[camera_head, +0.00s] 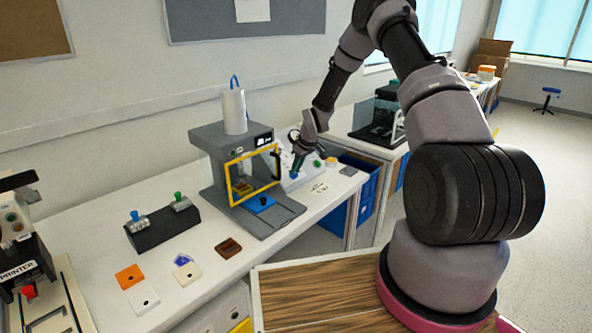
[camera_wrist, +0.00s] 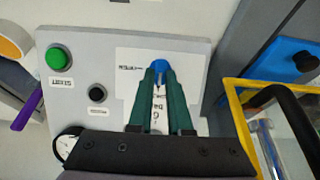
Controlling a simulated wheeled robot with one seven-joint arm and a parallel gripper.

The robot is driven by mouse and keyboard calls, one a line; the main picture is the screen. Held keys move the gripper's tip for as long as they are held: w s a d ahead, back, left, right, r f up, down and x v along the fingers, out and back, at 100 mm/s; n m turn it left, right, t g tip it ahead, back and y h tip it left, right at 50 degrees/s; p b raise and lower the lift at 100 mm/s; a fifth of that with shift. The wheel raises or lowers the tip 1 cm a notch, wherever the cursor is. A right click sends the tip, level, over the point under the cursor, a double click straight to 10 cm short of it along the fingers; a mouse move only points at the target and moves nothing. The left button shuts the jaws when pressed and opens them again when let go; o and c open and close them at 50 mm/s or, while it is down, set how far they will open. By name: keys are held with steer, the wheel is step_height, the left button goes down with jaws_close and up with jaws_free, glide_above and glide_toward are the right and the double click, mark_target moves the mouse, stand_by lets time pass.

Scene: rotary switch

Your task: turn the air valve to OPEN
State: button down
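The air valve shows as a blue handle (camera_wrist: 160,65) on a white label plate of a light grey control panel (camera_wrist: 90,38). My gripper (camera_wrist: 160,76) has its two green fingers on either side of the handle. The blue fills the gap at the fingertips, but I cannot tell whether they clamp it. Printed words sit beside the handle and between the fingers, too small and partly covered to read surely. In the head view my gripper (camera_head: 297,164) reaches down to the panel, with the blue handle (camera_head: 294,175) at its tips.
The panel also has a green button (camera_wrist: 58,57), a black knob (camera_wrist: 97,93) and a partly hidden gauge (camera_wrist: 66,143). A press with a yellow-framed guard (camera_head: 253,177) stands close beside it. Coloured blocks and a black stand (camera_head: 162,229) lie farther left on the table.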

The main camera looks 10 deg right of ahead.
steer(key=shift+d+f+m, duration=0.1)
steer(key=shift+m, duration=0.2)
steer(key=m+y, duration=0.1)
steer(key=m, duration=0.2)
steer(key=shift+d+f+g, duration=0.1)
steer(key=shift+d+g, duration=0.05)
steer(key=shift+g, duration=0.25)
steer(key=m+y, duration=0.1)
steer(key=m, duration=0.3)
steer(key=shift+d, duration=0.15)
steer(key=m, duration=0.2)
steer(key=m+y, duration=0.1)
steer(key=m, duration=0.1)
steer(key=shift+d+f+m+y, duration=0.2)
steer(key=shift+m+y, duration=0.1)
steer(key=shift+m, duration=0.1)
steer(key=shift+s+f+m+t+y, duration=0.1)
steer(key=shift+m+t+y, duration=0.2)
steer(key=shift+m, duration=0.75)
steer(key=shift+s+m+t+y, duration=0.1)
steer(key=shift+m+t+y, duration=0.15)
steer(key=shift+m, duration=0.8)
steer(key=c, duration=0.8)
jaws_free()
steer(key=shift+c, duration=0.2)
steer(key=shift+w, duration=0.1)
